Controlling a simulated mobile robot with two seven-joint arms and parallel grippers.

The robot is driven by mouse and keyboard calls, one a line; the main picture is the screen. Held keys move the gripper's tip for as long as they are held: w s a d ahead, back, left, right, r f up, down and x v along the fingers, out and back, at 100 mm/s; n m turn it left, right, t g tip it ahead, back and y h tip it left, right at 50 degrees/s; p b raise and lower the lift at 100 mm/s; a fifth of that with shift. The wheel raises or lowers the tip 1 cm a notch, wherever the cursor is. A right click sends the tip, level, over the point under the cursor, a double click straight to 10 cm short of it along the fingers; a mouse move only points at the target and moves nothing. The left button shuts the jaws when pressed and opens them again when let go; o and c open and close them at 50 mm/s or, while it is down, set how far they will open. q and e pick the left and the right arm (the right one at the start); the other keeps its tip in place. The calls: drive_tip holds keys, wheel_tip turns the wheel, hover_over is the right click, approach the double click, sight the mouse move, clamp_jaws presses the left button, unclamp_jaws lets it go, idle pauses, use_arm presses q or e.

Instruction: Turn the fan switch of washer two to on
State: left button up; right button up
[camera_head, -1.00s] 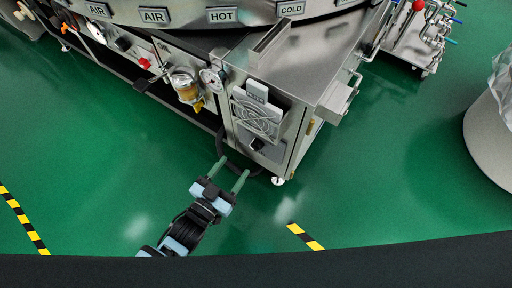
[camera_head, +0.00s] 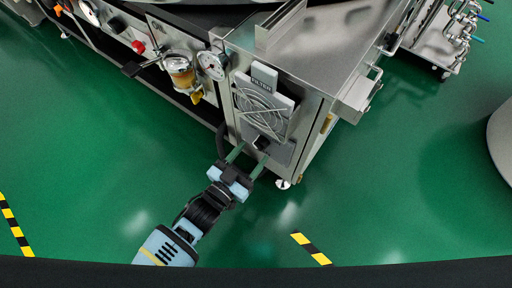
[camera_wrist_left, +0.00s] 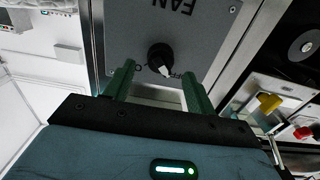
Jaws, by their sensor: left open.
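The fan switch (camera_wrist_left: 160,58) is a black rotary knob with a white pointer on a grey plate marked FAN (camera_wrist_left: 185,20), seen upside down in the left wrist view. In the head view the switch (camera_head: 261,142) sits low on the end panel of the steel washer (camera_head: 318,50), under the fan grille. My left gripper (camera_head: 250,158) is open, its two green fingers pointing at the panel. In the wrist view the fingers (camera_wrist_left: 157,88) stand either side of the knob, a little short of it. Contact is not visible. My right gripper is not in view.
A pressure gauge (camera_head: 212,65) and a filter bowl (camera_head: 180,72) are on the washer's left side. A black hose (camera_head: 222,140) hangs beside the panel. A small steel cart (camera_head: 432,45) stands at the upper right. The green floor (camera_head: 100,150) around is clear.

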sight(261, 144)
use_arm(q)
drive_tip(key=shift+b+x, duration=0.45)
drive_tip(key=shift+x, duration=1.05)
drive_tip(key=c, duration=1)
